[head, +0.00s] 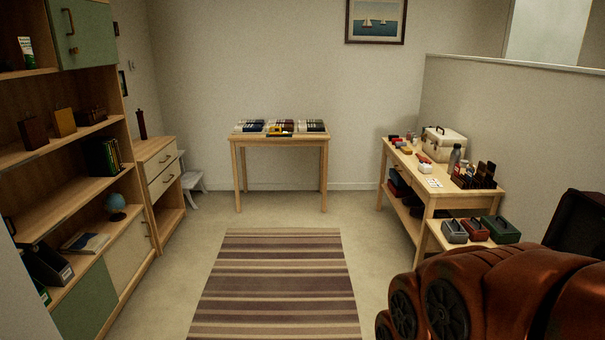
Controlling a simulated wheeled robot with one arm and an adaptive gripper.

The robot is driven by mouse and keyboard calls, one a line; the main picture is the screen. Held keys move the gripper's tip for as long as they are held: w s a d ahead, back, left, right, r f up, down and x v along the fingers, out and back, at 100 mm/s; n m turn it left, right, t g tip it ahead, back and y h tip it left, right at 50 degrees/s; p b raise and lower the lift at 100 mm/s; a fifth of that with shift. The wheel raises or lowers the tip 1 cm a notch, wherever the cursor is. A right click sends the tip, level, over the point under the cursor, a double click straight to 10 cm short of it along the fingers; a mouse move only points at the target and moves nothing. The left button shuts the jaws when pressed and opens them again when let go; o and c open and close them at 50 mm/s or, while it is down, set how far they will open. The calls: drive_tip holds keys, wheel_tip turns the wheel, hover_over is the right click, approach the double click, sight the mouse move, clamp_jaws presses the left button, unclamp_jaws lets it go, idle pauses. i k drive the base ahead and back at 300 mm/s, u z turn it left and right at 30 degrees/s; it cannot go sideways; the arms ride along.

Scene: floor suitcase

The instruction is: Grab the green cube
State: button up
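I cannot make out a plain green cube in the head view. The closest green thing is a dark green box (501,229) with a handle on top. It sits at the right end of a row on a low wooden stand at the right, beside a dark red box (475,230) and a grey box (454,231). My gripper is not in view. The lower right corner is blocked from view.
A desk (400,158) with a cream case (444,144), a bottle and small items stands at the right. A small table (279,141) with stacked items is at the back wall. A shelf unit (60,213) lines the left. A striped rug (277,280) covers clear floor.

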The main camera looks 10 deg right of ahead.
sight(502, 232)
drive_tip(key=z, duration=0.05)
drive_tip(key=i, duration=1.75)
drive_tip(key=z, duration=0.6)
drive_tip(key=i, duration=1.75)
drive_tip(key=z, duration=1.3)
drive_tip(key=i, duration=1.35)
drive_tip(key=z, duration=0.55)
